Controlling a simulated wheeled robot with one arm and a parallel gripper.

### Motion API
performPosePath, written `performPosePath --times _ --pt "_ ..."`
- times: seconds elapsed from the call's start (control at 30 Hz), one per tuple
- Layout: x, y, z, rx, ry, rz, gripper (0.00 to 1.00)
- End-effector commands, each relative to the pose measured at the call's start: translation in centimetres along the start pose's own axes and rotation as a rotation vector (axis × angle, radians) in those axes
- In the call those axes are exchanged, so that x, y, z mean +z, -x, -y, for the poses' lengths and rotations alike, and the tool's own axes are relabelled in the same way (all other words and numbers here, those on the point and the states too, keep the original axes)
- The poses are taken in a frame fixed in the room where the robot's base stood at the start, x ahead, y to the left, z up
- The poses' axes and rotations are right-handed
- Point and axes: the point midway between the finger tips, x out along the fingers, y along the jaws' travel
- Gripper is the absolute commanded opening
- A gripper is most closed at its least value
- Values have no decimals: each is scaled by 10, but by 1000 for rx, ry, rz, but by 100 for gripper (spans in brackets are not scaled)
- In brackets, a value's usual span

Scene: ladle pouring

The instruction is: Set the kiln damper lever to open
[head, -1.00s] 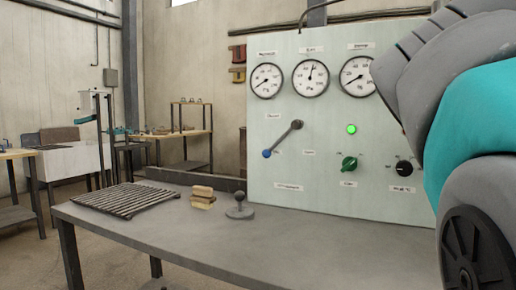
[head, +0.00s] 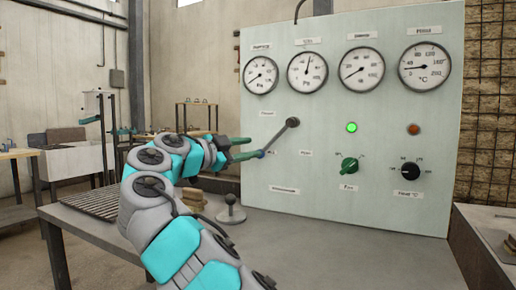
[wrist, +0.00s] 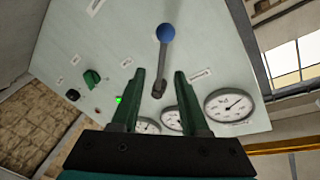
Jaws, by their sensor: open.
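The damper lever (head: 279,137) is a grey bar on the pale control panel. It runs from its pivot down and to the left, ending in a blue knob (head: 262,153). In the wrist view the blue knob (wrist: 165,33) shows beyond the fingertips, with the bar leading back to the pivot. My gripper (head: 254,147) has green fingers and is open, at the knob end of the lever from the left. The small labels by the lever are unreadable.
The panel (head: 400,215) also carries several gauges, a green light (head: 351,127), a green knob (head: 349,165) and a black knob (head: 410,170). A grey bench (head: 290,240) below holds a slatted rack (head: 90,203), small blocks and a stamp-like tool (head: 231,210).

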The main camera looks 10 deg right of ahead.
Motion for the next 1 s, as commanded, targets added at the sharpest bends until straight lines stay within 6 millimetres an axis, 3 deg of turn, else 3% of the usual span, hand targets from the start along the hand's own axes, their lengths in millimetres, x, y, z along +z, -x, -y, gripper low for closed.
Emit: performPosePath --times 0.27,0.7,1.0 --pt "7 -9 2 -10 -21 10 45" --pt "8 -70 3 -8 -18 11 45" --pt "8 -75 3 -11 -18 11 45"
